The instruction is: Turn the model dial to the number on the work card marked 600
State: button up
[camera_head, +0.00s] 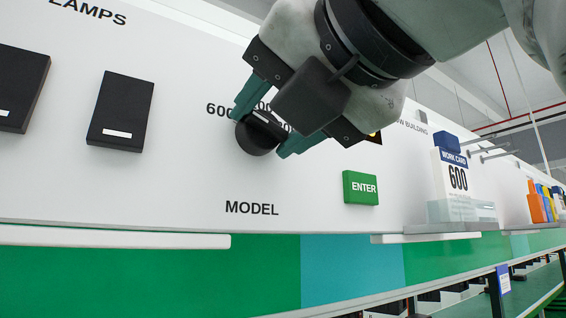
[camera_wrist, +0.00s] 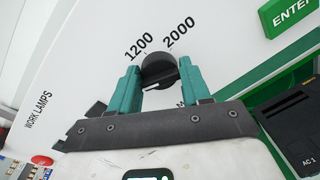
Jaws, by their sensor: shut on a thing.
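The model dial (camera_head: 256,139) is a round black knob on the white panel, above the word MODEL. My gripper (camera_head: 262,136) is shut on it, one teal finger on each side. In the wrist view the dial (camera_wrist: 160,66) sits between the fingers, with numbers 1200 and 2000 beyond it. A small white mark shows on its grip bar; which number it points to I cannot tell. In the head view 600 is printed left of the dial, and other numbers are partly hidden by my gripper. The work card (camera_head: 457,180) reads 600 and stands in a clear holder at right.
A green ENTER button (camera_head: 360,188) is right of the dial. Two black lamp switches (camera_head: 121,111) are on the left, under LAMPS. White rails run along the panel's lower edge. A black box marked AC 1 (camera_wrist: 296,125) shows at the wrist view's right, and a red button (camera_wrist: 42,160) at lower left.

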dwell(0.5)
jog(key=o, duration=1)
jog(key=b+v, duration=0.3)
jog(key=v, duration=0.7)
jog(key=shift+s+d, duration=0.2)
jog(key=shift+s, duration=0.15)
